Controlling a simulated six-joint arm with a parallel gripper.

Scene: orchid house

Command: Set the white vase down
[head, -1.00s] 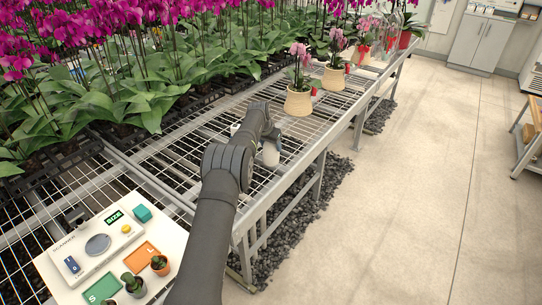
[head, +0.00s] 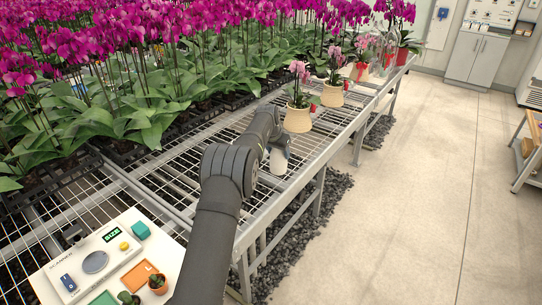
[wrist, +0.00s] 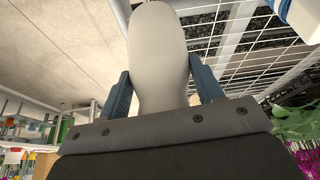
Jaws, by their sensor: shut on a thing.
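The white vase (head: 279,161) is in my gripper (head: 271,148), over the wire-mesh bench (head: 300,160) near its right rail. In the wrist view the vase (wrist: 157,45) is a smooth, pale, rounded body standing between the two blue-grey fingers of my gripper (wrist: 162,88), which are shut on its sides. Part of the vase is hidden by my wrist in the head view. I cannot tell whether its base touches the mesh or hangs just above it.
Cream pots with pink orchids (head: 298,119) (head: 332,96) stand beyond the vase along the bench's right side. Dense magenta orchids (head: 120,80) fill the left. A white scanner board (head: 130,250) with small cactus pots is at lower left. Bare mesh lies around the vase.

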